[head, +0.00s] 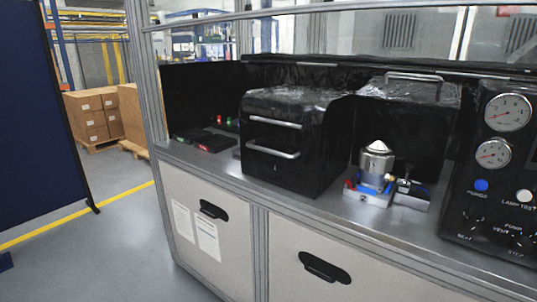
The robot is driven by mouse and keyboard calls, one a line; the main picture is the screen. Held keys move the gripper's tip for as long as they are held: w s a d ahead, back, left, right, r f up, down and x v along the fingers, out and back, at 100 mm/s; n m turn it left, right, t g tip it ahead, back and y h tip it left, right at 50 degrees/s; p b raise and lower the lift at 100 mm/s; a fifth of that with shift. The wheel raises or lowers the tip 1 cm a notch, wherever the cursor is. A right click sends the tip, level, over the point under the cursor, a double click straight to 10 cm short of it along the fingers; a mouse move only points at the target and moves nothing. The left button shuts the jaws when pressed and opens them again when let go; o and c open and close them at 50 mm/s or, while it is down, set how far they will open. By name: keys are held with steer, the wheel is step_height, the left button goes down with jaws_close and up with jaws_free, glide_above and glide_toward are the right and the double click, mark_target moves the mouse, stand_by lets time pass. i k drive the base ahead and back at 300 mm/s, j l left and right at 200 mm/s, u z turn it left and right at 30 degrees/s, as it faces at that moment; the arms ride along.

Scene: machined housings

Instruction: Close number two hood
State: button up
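A black hood (290,140) with two silver bar handles stands in the middle of the bench and looks closed, its front reaching the bench top. To its right, another black hood (412,100) has a silver handle on its top edge and sits behind a fixture (367,194). It looks raised, since the fixture and the silver domed housing (376,160) on it are exposed. No readable number shows on either hood, so I cannot tell which is number two. My gripper is not in view.
A gauge panel (495,150) stands at the right end of the bench. Low black blocks (205,140) with red and green parts lie at the left. A metal post (146,70) rises at the bench's left corner. A blue partition (35,120) stands left. Grey floor between is clear.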

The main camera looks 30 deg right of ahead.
mark_target(415, 115)
steer(key=z, duration=1.15)
